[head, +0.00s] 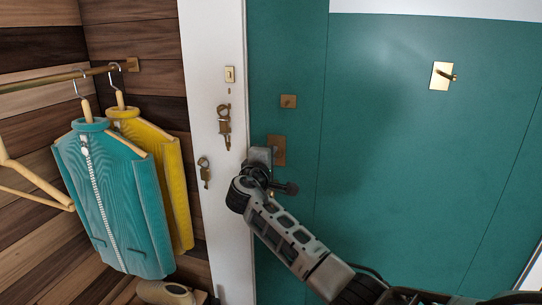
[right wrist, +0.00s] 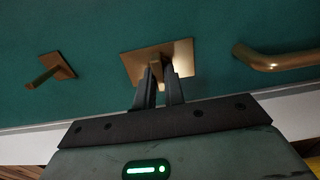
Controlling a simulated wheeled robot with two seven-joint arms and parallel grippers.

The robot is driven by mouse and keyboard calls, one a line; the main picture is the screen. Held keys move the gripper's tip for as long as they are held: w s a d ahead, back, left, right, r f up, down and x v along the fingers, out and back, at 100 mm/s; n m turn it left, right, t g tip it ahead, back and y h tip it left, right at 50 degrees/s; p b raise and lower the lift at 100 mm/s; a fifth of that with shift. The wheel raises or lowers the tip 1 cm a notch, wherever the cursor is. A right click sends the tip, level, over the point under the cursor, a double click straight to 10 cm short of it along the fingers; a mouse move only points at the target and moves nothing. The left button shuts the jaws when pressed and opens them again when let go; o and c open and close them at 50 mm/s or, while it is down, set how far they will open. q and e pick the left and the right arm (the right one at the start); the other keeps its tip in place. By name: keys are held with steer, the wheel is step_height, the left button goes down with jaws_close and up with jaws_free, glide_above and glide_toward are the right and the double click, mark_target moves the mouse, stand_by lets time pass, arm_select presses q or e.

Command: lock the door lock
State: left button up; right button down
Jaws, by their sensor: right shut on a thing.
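The door lock shows in the right wrist view as a brass square plate (right wrist: 180,55) with a small upright turn piece (right wrist: 156,74) on a teal door. In the head view, its plate (head: 279,145) is partly hidden behind my right gripper (head: 270,158). In the right wrist view, the two dark fingers of my right gripper (right wrist: 158,90) are closed on the turn piece from both sides. The exact angle of the turn piece is hard to tell between the fingers. My left gripper is not in view.
A smaller brass plate with a peg (head: 288,101) is above the lock. A brass handle bar (right wrist: 280,60) is beside it in the right wrist view. Keys (head: 224,125) hang on the white frame (head: 212,50). Jackets (head: 115,200) hang left. A brass hook (head: 442,76) is right.

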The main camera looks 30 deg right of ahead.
stand_by(0.4)
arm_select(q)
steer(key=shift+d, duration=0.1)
arm_select(e)
steer(key=c, duration=1.5)
jaws_free()
steer(key=shift+a, duration=0.1)
arm_select(q)
steer(key=b, duration=0.1)
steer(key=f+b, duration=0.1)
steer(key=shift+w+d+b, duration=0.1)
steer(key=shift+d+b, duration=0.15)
steer(key=shift+b, duration=0.15)
arm_select(e)
steer(key=v, duration=1.6)
